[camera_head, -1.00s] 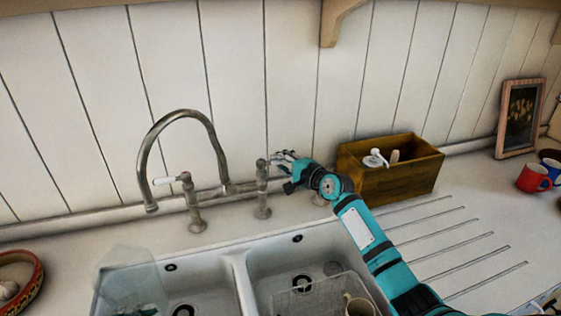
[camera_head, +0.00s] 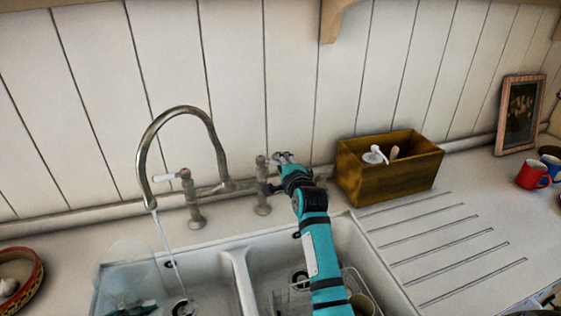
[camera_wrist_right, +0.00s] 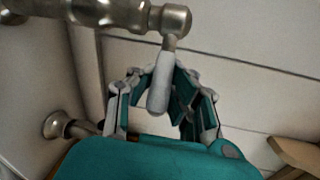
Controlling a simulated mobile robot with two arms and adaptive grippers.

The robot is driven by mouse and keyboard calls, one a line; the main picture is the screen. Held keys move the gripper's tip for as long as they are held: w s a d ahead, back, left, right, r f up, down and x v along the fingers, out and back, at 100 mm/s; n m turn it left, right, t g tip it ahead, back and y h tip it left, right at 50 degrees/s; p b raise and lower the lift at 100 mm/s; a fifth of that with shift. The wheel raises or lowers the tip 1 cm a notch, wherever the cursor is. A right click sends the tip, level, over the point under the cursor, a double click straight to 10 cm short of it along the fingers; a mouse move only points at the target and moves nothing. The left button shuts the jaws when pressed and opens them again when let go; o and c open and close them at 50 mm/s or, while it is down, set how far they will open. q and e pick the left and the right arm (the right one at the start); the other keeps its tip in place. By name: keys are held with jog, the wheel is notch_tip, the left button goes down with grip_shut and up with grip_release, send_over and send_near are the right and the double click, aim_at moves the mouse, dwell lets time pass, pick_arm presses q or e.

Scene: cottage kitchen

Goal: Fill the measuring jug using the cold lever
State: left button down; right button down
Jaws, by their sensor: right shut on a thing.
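The clear measuring jug (camera_head: 122,262) is at the left sink basin, faint and cut off by the lower edge. Part of my left gripper (camera_head: 135,309) shows there; its fingers are too hidden to judge. A thin water stream (camera_head: 167,245) falls from the curved tap spout (camera_head: 150,204). It appears to pass the jug's right side toward the basin drain. My right gripper (camera_head: 285,160) is at the tap's right-hand valve. In the wrist view, its fingers (camera_wrist_right: 160,95) are around the white cold lever (camera_wrist_right: 160,85), shut on it.
The left valve has a white lever (camera_head: 165,178). A wire rack (camera_head: 292,300) and a mug (camera_head: 361,304) sit in the right basin. A wooden box (camera_head: 390,180) stands right of the tap, with a clear ribbed drainer (camera_head: 440,245) before it. A bowl (camera_head: 36,278) is at far left.

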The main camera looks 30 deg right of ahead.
jog(key=shift+r, duration=0.15)
jog(key=c, duration=1.2)
grip_release()
jog(key=shift+s, duration=0.2)
jog(key=shift+o, duration=0.2)
jog(key=shift+w, duration=0.1)
jog(key=v, duration=1.2)
jog(key=shift+c, duration=0.4)
